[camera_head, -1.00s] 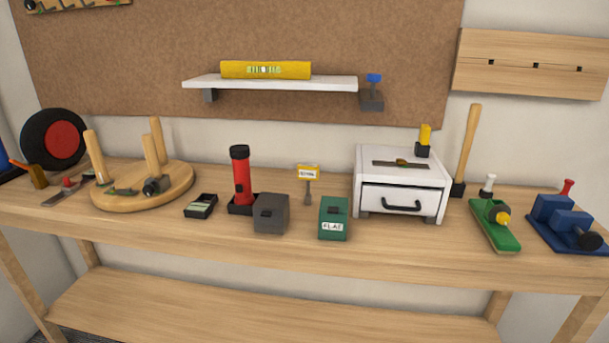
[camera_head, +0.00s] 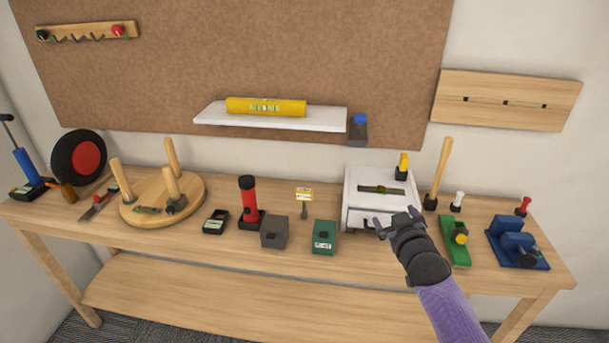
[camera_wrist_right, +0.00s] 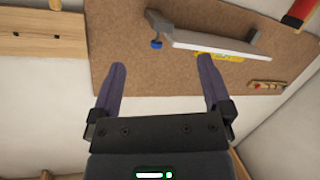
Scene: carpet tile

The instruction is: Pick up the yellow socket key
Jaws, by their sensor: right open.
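The yellow piece that looks like the socket key (camera_head: 403,163) stands upright in a small dark holder on the back right of the white drawer cabinet's top. My right gripper (camera_head: 395,217) is open and empty. In the head view it shows in front of the cabinet, lower in the picture than the yellow piece and apart from it. Its two fingers also show in the right wrist view (camera_wrist_right: 162,65), with nothing between them. The yellow piece does not show in that view. My left gripper is in neither view.
A flat dark tool (camera_head: 382,189) lies on the white cabinet (camera_head: 352,185). A wooden-handled tool (camera_head: 440,172) stands close to the right. A green box (camera_head: 324,237) and a grey box (camera_head: 274,232) stand left of my gripper. The white shelf (camera_head: 325,117) hangs above.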

